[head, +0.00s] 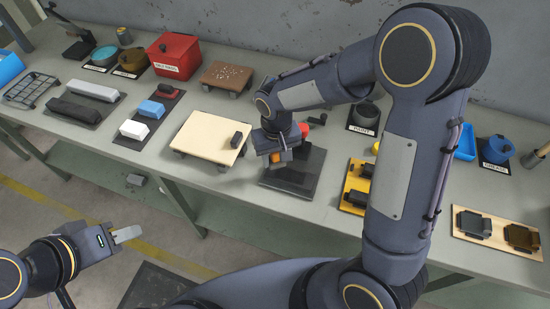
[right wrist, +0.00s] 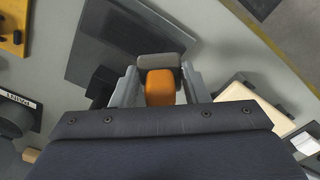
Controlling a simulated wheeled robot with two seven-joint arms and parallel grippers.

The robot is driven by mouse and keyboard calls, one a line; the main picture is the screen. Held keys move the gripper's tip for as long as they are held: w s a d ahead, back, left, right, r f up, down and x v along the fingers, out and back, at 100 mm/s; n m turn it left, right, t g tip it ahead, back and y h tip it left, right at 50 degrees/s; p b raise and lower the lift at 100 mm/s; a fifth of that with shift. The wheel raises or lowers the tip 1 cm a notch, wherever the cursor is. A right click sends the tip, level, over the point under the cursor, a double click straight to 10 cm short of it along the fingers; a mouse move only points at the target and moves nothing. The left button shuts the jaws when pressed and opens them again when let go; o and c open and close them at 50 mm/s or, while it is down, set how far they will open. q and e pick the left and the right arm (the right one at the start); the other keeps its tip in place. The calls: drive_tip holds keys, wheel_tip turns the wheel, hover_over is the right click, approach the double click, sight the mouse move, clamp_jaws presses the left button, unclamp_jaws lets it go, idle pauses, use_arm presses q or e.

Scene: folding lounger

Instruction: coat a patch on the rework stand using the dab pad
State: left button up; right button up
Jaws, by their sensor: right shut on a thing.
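My right gripper (head: 276,160) is shut on an orange block-like thing (right wrist: 160,88), likely the dab pad's handle. A grey part (right wrist: 158,62) shows at its far end in the right wrist view. It is near the left edge of a dark flat plate (head: 305,182); its height above the plate is unclear. The cream board also shows in the right wrist view (right wrist: 262,105). My left gripper (head: 128,234) is off the bench's front; its opening is unclear.
A speckled brown board (head: 228,75) and a red box (head: 173,55) stand behind. A yellow holder (head: 353,187) with dark blocks and a labelled dark pot (head: 365,116) are to the right. My right arm hides some of the bench (head: 225,190), whose front strip is clear.

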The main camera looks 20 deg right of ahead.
wheel_tip(320, 180, up, 3)
drive_tip(key=shift+d+f+p, duration=0.1)
drive_tip(key=shift+p, duration=0.75)
drive_tip(key=shift+r, duration=0.35)
